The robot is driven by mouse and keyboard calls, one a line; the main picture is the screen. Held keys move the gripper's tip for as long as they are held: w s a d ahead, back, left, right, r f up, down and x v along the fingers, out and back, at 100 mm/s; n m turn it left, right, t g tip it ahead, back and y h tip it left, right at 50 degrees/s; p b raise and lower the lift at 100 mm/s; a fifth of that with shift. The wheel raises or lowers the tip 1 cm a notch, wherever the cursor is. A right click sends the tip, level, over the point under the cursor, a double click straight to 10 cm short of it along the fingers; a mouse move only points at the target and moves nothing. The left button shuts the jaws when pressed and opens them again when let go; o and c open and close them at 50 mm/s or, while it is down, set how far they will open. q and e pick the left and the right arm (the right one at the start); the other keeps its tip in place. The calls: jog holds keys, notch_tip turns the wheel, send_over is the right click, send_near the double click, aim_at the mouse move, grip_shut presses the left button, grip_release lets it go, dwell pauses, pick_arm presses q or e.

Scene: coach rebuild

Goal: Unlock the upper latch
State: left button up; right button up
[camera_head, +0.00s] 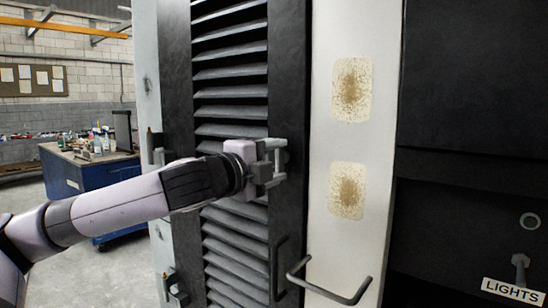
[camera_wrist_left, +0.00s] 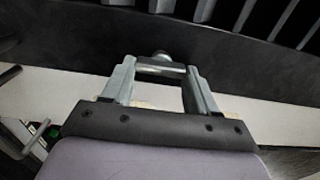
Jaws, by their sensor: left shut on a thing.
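The upper latch shows in the left wrist view as a small dark knob with a pale metal bar (camera_wrist_left: 160,67). It sits on the dark right-hand frame of the louvred door. My left gripper (camera_head: 276,161) is at that frame in the head view, about mid-height of the picture. In the left wrist view my left gripper (camera_wrist_left: 160,72) has its two grey fingertips on either side of the bar, shut on the latch. The fingers hide most of the latch in the head view, so its turn is hard to tell. My right gripper is out of view.
The louvred door (camera_head: 229,103) has a vertical handle (camera_head: 277,268) below my gripper. A bent grab rail (camera_head: 328,292) sticks out from the white panel (camera_head: 326,152) at lower right. A blue workbench (camera_head: 92,183) stands behind at left, with open floor before it.

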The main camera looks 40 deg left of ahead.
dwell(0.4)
pick_arm(q)
jog(key=o, duration=1.1)
jog(key=shift+c, duration=0.2)
jog(key=shift+s+f+b, duration=0.15)
jog(key=shift+s+b, duration=0.95)
jog(key=b, duration=0.3)
send_near(278, 161)
jog(key=shift+w, duration=0.75)
